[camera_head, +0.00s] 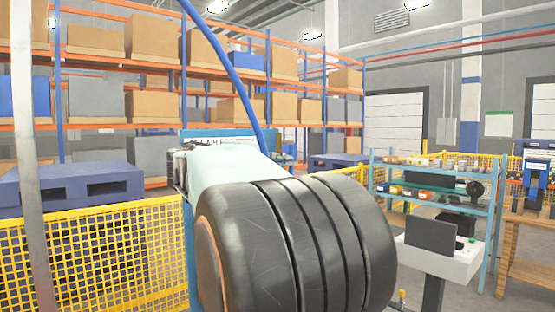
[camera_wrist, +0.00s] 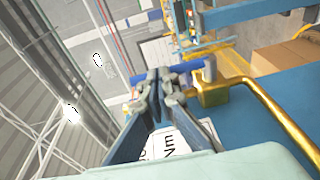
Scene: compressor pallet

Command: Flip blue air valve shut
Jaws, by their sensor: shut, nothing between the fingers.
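In the wrist view, the blue air valve's handle (camera_wrist: 193,67) runs sideways just beyond the fingertips, with a bent end at its right. The handle joins a brass valve body (camera_wrist: 213,96), from which a brass pipe (camera_wrist: 268,108) bends toward the lower right. My gripper (camera_wrist: 164,84) is shut and empty, with its fingertips close together beside the left part of the handle. I cannot tell whether they touch it. In the head view, my own arm hides the valve and fingertips.
A blue surface (camera_wrist: 275,105) fills the wrist view's right side, with a cardboard box (camera_wrist: 285,58) beyond it. In the head view, a blue hose (camera_head: 237,72) hangs down behind my arm. A yellow mesh fence (camera_head: 105,255) stands left, and a shelf rack (camera_head: 433,200) right.

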